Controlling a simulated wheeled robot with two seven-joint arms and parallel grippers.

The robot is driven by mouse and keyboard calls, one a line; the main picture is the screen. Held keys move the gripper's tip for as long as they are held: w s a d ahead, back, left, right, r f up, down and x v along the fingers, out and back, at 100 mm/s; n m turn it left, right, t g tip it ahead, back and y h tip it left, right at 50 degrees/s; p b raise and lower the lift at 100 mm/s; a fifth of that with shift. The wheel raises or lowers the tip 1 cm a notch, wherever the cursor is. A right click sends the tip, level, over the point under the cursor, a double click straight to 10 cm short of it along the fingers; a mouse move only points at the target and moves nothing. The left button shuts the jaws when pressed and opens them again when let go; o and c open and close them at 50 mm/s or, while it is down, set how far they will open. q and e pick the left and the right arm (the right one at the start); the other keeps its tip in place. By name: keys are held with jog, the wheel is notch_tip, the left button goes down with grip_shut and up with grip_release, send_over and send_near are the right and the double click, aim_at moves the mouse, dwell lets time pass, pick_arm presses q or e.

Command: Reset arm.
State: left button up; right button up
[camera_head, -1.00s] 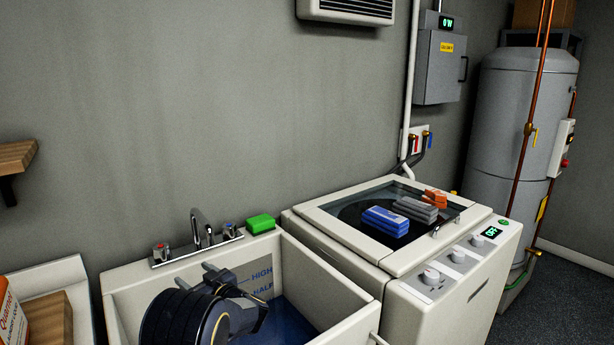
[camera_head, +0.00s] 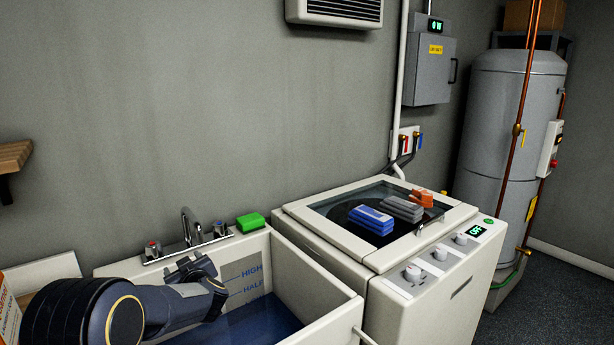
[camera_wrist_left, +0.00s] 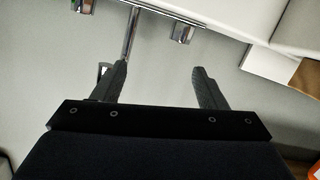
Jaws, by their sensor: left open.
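My left arm comes in from the lower left in the head view. My left gripper (camera_head: 192,272) is over the left part of the white sink (camera_head: 315,322), in front of the faucet (camera_head: 190,228). In the left wrist view the two fingers of the gripper (camera_wrist_left: 160,85) stand well apart with nothing between them. The chrome faucet (camera_wrist_left: 132,35) shows beyond the fingers there. My right gripper is in neither view.
A green block (camera_head: 250,222) sits on the sink's back rim. To the right stands a white washer (camera_head: 425,310) with blue (camera_head: 371,220), grey (camera_head: 403,208) and orange (camera_head: 422,197) blocks on its glass lid. A water heater (camera_head: 505,130) is at the far right.

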pick_arm(q)
jog(key=s+d+r+m+h+p, duration=0.1)
jog(key=s+d+r+m+h, duration=0.15)
jog(key=s+r+h, duration=0.55)
jog(key=s+d+r+m+h+p, duration=0.15)
jog(key=s+d+h, duration=0.25)
jog(key=s, duration=0.8)
jog(key=s+d+f+m+g, duration=0.1)
jog(key=s+d+f+g, duration=0.1)
jog(key=s, duration=1)
jog(key=s+d+f+m+g, duration=0.2)
jog(key=s+f+g, duration=0.3)
jog(key=s, duration=0.8)
jog(key=shift+d+f+m+h+p, duration=0.15)
jog(key=shift+f+m+h+p, duration=0.15)
jog(key=shift+f+h, duration=0.15)
